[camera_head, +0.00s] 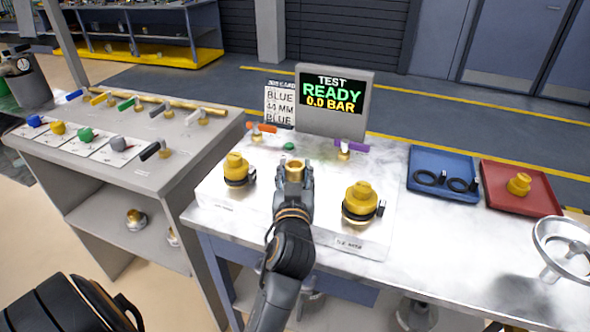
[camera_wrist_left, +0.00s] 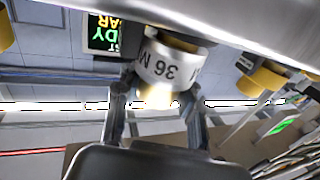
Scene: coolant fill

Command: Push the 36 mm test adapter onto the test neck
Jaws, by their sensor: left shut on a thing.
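My left gripper (camera_head: 293,180) is over the middle of the pale test block (camera_head: 325,222), between two yellow caps. It is shut on the test adapter, whose brass open end (camera_head: 295,167) shows between the fingers. In the left wrist view, which is turned over, the adapter (camera_wrist_left: 172,64) has a silver band marked "36 M" and brass parts, with a finger on each side. The test neck cannot be made out; the gripper and adapter may hide it. I cannot tell whether the adapter touches it. My right gripper is not in view.
Yellow caps with black clamps stand left (camera_head: 237,168) and right (camera_head: 361,203) of the gripper. Behind are a screen (camera_head: 333,92) reading "READY 0.0 BAR", an orange lever (camera_head: 262,128) and a purple lever (camera_head: 350,146). Blue (camera_head: 441,163) and red (camera_head: 500,200) trays lie right.

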